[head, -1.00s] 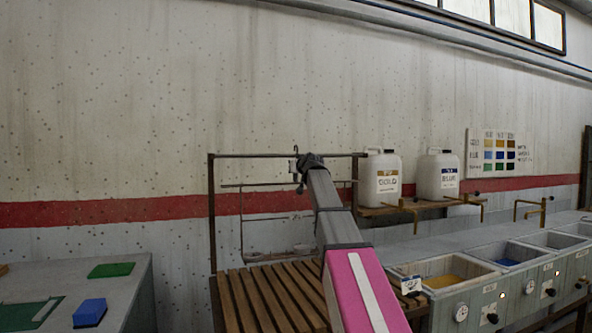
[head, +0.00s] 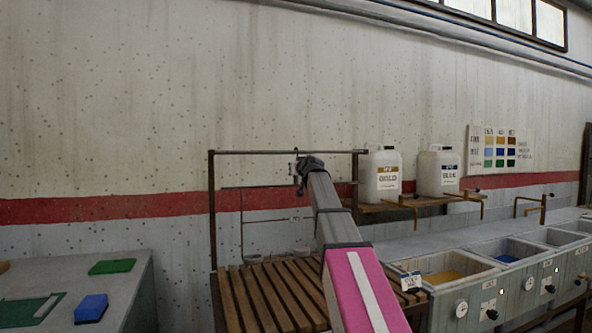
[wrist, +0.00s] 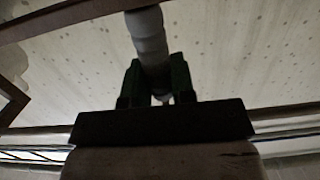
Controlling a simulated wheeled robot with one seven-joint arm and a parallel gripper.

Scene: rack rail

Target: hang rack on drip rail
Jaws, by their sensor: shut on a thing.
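The drip rail (head: 250,152) is a dark horizontal bar on posts above the slatted bench. The rack (head: 243,222) is a thin wire frame with small pale cups (head: 302,251) along its bottom, hanging below rail height in front of the wall. My gripper (head: 300,172) is at the rack's upper middle, just under the rail. In the wrist view, my gripper (wrist: 155,82) is shut on a pale rounded stem (wrist: 148,38), part of the rack. A dark bar crosses the top of that view. I cannot tell whether the rack's hook touches the rail. My arm hides the rack's right side.
A slatted wooden bench (head: 258,296) stands under the rail. Two white jugs (head: 380,181) (head: 438,177) sit on a shelf at right, above dye basins (head: 445,270). A grey table (head: 125,290) with green and blue pads is at left. Wall space above the rail is clear.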

